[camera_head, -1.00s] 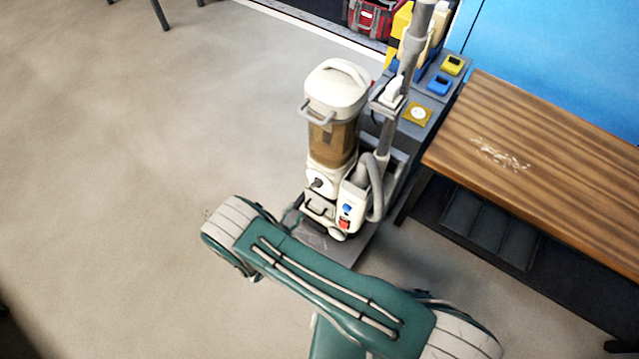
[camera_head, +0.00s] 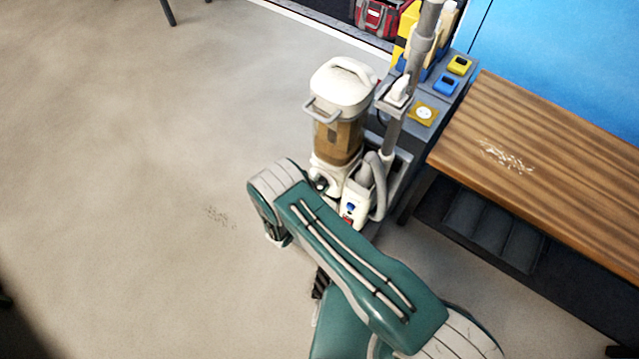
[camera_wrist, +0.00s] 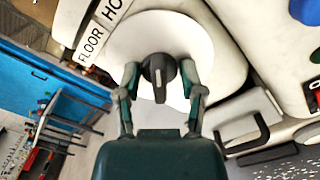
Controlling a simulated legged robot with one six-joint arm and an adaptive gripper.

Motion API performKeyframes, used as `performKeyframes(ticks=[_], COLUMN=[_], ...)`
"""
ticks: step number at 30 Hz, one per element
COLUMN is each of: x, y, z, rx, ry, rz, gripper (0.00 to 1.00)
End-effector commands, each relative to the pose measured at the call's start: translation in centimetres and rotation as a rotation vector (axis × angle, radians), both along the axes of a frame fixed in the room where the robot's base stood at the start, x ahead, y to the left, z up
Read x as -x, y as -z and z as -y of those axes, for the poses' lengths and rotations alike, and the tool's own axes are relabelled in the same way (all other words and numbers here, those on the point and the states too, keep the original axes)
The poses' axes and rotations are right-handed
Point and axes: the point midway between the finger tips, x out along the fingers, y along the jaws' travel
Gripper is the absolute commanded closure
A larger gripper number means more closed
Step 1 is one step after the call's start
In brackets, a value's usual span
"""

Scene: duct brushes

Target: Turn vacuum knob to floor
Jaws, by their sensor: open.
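The vacuum (camera_head: 343,125) stands upright on the floor, cream with a brown see-through canister. Its dark knob (camera_wrist: 158,72) sits on a round white dial in the wrist view, with its pointer end toward the gripper's palm. A label strip (camera_wrist: 97,40) beside the dial reads "FLOOR" and "HO", the rest cut off. My gripper (camera_wrist: 161,75) is open, with one finger on each side of the knob; I cannot tell whether they touch it. In the head view my arm hides the gripper and the vacuum's lower front.
A wooden bench (camera_head: 540,150) with pale debris stands to the right. A grey hose (camera_head: 376,185) and wand (camera_head: 405,90) rise beside the canister. A black handle (camera_wrist: 245,135) lies right of the dial in the wrist view. The floor at left is open.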

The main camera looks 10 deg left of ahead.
Motion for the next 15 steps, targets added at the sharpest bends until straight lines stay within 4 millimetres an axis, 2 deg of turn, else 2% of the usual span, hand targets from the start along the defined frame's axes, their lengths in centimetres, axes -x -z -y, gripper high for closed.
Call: performKeyframes(ticks=[1,2,3,5,6,15], x=[0.02,0.02,0.03,0.03,0.03,0.03], y=[0.01,0.01,0.01,0.01,0.02,0.04], z=[-0.01,-0.01,-0.02,-0.01,0.00,0.03], rx=[0.000,0.000,0.000,0.000,0.000,0.021], ry=[0.000,0.000,0.000,0.000,0.000,0.001], rz=[0.000,0.000,0.000,0.000,0.000,-0.009], gripper=[0.49,0.53,0.71,0.98,1.00,1.00])
